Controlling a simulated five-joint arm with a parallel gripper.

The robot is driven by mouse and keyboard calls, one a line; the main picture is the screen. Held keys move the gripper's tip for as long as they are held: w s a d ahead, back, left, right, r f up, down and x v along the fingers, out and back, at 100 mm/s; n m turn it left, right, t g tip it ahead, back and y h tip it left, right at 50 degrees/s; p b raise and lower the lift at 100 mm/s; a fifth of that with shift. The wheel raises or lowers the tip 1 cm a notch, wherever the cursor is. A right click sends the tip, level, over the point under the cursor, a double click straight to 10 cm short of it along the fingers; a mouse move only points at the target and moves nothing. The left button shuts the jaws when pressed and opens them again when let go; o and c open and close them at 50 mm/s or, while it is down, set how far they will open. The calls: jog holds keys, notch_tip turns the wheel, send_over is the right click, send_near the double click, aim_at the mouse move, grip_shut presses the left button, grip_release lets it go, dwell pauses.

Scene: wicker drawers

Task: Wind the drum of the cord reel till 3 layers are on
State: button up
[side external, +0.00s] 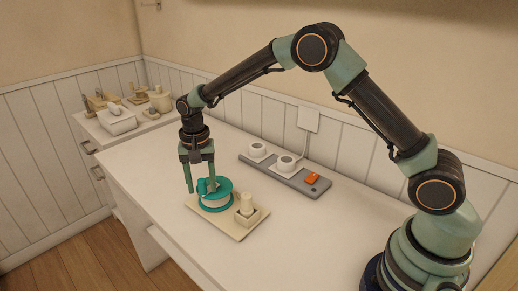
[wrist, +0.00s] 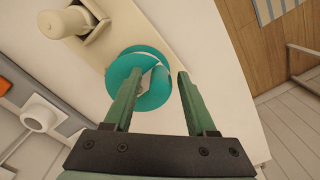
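The cord reel (side external: 214,198) has teal flanges with a pale band between them. It sits on a cream base board (side external: 236,230) near the table's front edge. A pale upright peg in a square holder (side external: 246,210) stands on the same board, right of the reel. My gripper (side external: 199,189) points down over the reel's left side. In the wrist view, my gripper (wrist: 159,72) has its fingers apart, and the reel's teal disc (wrist: 125,80) lies beneath. Cord layers cannot be counted.
A grey power strip (side external: 290,178) with two white round plugs and an orange switch lies behind the reel. A side counter (side external: 135,130) at the back left holds a white tub (side external: 117,122) and several small items. The table right of the board is clear.

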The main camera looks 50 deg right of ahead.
notch_tip(320, 180, up, 12)
dwell(0.7)
jog(key=s+d+r+n+t, duration=0.35)
jog(key=s+d+r, duration=0.25)
jog(key=s+r, duration=0.4)
jog(key=s+d+f+n+t, duration=0.1)
jog(key=s+d+f+n, duration=0.1)
jog(key=s, duration=0.3)
jog(key=s+d+f+n+t, duration=0.1)
jog(key=s+d+f+n, duration=0.1)
jog(key=s, duration=0.4)
jog(key=shift+s+d+n, duration=0.15)
jog(key=shift+n, duration=0.2)
dwell(0.8)
